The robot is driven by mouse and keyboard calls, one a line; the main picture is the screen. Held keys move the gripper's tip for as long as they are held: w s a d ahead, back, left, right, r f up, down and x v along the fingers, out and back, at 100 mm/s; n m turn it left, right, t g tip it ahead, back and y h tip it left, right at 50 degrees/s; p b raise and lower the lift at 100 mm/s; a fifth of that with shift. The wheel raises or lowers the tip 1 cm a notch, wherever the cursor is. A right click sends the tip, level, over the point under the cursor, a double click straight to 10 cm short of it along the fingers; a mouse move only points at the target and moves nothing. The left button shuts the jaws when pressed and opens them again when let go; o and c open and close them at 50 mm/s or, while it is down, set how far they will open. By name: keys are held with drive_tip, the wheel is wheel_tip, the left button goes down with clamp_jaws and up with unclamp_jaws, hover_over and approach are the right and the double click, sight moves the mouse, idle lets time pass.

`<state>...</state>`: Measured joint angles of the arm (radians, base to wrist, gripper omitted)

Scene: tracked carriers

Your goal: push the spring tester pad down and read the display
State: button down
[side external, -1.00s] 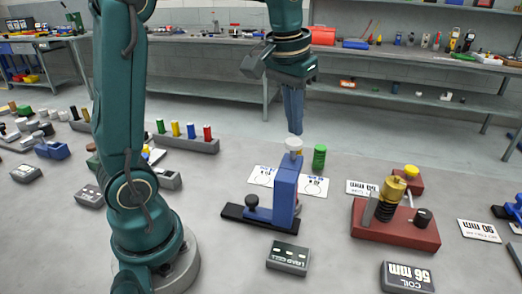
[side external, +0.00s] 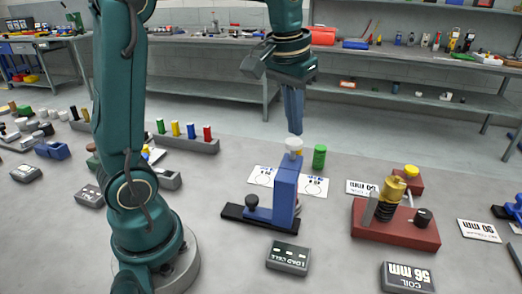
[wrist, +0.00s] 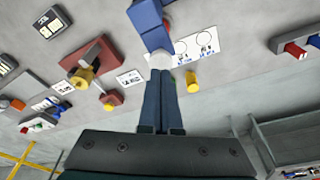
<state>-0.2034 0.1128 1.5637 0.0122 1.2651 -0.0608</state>
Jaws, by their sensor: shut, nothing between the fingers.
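A blue upright stand (side external: 286,188) on a black base bar carries a white round pad (side external: 293,145) on top. The stand (wrist: 148,20) and the white pad (wrist: 160,61) also show in the wrist view. My gripper (side external: 296,132) points down with its fingers together and empty, its tips right at the pad's top; I cannot tell whether they touch it. In the wrist view the fingers (wrist: 160,76) end at the pad. A grey display box marked LOAD CELL (side external: 289,258) lies in front of the stand; no value is readable. Another display (side external: 407,277) reads COIL 56 mm.
A red base (side external: 397,224) with a gold cylinder (side external: 391,190) and dark coil stands to the right. A green cylinder (side external: 319,157) and printed cards (side external: 314,186) are close behind the stand. A rack of coloured cylinders (side external: 187,144) is to the left. Bare floor lies between these groups.

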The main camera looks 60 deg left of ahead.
sight(293, 141)
drive_tip(key=shift+f, duration=0.15)
drive_tip(key=shift+s+x, duration=0.25)
drive_tip(key=shift+x, duration=1.6)
idle(0.4)
drive_tip(key=shift+s+d, duration=0.1)
drive_tip(key=shift+s, duration=0.1)
drive_tip(key=shift+w+r, duration=0.1)
drive_tip(key=shift+r, duration=2.9)
